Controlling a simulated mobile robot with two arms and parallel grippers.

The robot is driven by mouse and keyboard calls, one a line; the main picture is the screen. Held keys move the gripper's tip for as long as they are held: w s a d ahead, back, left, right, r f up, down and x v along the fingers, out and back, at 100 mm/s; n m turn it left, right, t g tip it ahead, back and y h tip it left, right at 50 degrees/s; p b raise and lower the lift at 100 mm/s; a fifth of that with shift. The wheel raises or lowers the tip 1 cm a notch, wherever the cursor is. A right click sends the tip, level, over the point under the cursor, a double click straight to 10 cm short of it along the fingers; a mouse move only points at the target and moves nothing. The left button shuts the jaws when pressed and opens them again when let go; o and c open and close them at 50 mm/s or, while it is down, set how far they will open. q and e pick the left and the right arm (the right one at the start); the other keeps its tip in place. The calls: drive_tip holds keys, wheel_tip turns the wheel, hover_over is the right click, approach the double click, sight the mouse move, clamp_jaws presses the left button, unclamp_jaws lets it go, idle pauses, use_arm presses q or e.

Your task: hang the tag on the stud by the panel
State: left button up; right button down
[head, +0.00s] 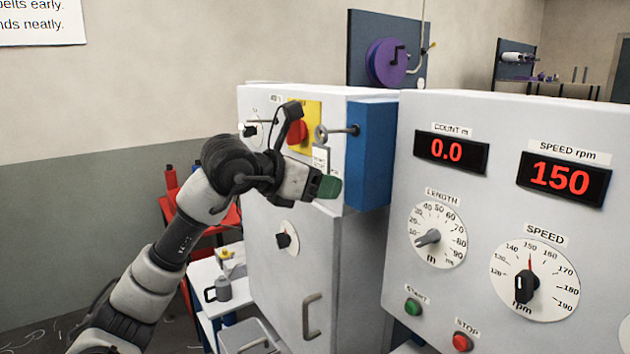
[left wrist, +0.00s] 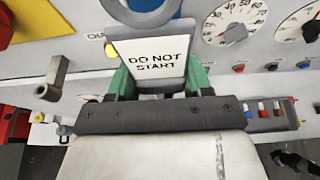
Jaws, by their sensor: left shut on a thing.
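The white tag (head: 320,157), lettered DO NOT START, is held upright by my left gripper (head: 325,187), whose green fingertips are shut on its lower part. The tag (left wrist: 152,58) fills the upper middle of the left wrist view, between the green fingers (left wrist: 158,90). Its grey ring (head: 320,133) stands above it and also shows in the left wrist view (left wrist: 140,14). The stud (head: 342,131), a thin grey rod with a dark round end, lies level with the ring, just right of it. I cannot tell whether the ring is around the stud. My right gripper is out of view.
The blue box (head: 370,155) is close to the right of the stud. A grey cabinet (head: 270,215) with a red knob on a yellow plate (head: 300,130) is behind my gripper. The control panel (head: 400,270) with dials and displays stands at the right.

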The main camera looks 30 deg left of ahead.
use_arm(q)
drive_tip(key=shift+w+d, duration=0.1)
drive_tip(key=shift+w, duration=0.2)
idle(0.4)
drive_tip(key=shift+f, duration=0.2)
idle(0.3)
drive_tip(key=o, duration=1.1)
drive_tip(key=shift+f+b+v, duration=0.15)
drive_tip(key=shift+b+v, duration=0.7)
drive_tip(key=shift+v, duration=1.4)
drive_tip(key=shift+f+b+v, duration=0.15)
drive_tip(key=shift+b+v, duration=0.7)
drive_tip(key=shift+v, duration=1.4)
